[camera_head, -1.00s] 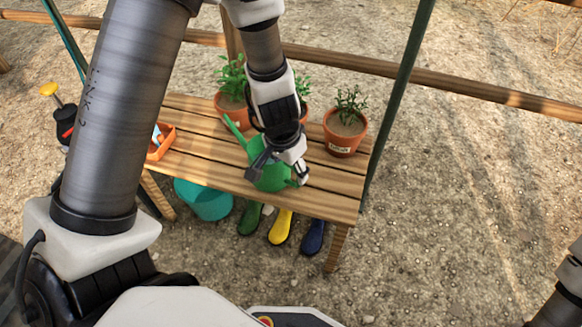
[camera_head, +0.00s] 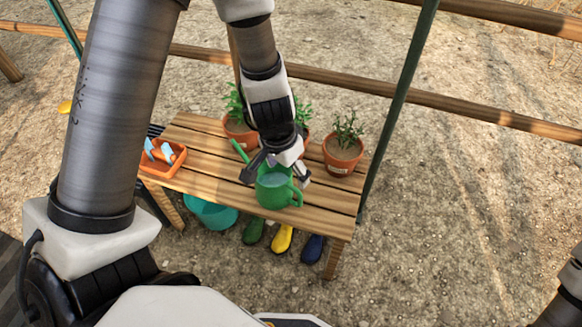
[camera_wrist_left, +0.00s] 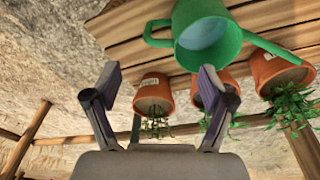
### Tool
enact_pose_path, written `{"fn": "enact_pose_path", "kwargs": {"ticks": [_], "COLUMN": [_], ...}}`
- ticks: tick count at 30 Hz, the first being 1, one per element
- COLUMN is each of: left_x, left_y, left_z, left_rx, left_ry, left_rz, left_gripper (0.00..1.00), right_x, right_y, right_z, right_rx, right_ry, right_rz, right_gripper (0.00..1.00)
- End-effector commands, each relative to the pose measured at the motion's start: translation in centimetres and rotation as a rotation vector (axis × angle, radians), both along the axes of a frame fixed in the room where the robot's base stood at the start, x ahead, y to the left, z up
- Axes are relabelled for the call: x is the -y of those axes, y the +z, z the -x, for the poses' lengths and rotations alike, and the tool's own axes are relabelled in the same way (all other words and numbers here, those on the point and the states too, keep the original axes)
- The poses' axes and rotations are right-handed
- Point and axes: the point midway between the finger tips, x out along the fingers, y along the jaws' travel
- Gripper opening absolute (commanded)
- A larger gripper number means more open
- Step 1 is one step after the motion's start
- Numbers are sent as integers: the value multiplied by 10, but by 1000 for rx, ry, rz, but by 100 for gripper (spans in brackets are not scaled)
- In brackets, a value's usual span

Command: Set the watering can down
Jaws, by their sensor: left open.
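The green watering can (camera_head: 274,192) stands upright on the wooden slatted table (camera_head: 205,167), near its front edge, with its spout toward the back left. It also shows in the left wrist view (camera_wrist_left: 186,22), with its open top and pale inside visible. My left gripper (camera_head: 276,176) is open just behind and above the can in the head view. In the left wrist view its two fingers (camera_wrist_left: 160,82) are spread with nothing between them, and the can is apart from them. My right gripper is out of view; only a bit of that arm shows at the lower right.
Potted plants stand along the table's back, one at the right (camera_head: 343,155) and others partly behind my arm. An orange tray (camera_head: 165,170) sits at the left end. Below are a teal tub (camera_head: 212,215) and green, yellow and blue boots (camera_head: 283,238).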

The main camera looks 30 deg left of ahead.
Motion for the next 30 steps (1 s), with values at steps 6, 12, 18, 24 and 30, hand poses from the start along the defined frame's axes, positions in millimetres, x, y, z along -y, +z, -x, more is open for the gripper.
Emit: {"fn": "enact_pose_path", "kwargs": {"ticks": [6, 12, 18, 24, 30], "left_x": [-1, -7, -26, -8, -4], "left_y": [24, 2, -107, -171, -177], "left_z": [3, 14, 87, 160, 167], "left_rx": [0, -28, -121, -153, -151], "left_ry": [1, 16, 91, 174, 194], "left_rz": [1, -26, -126, -47, -24], "left_gripper": [82, 82, 82, 82, 82], "right_x": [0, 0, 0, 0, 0], "right_y": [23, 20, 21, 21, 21], "right_z": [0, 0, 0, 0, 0], "right_rx": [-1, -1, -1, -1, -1], "right_ry": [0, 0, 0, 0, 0], "right_rz": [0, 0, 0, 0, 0], "right_gripper": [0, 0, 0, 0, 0]}}
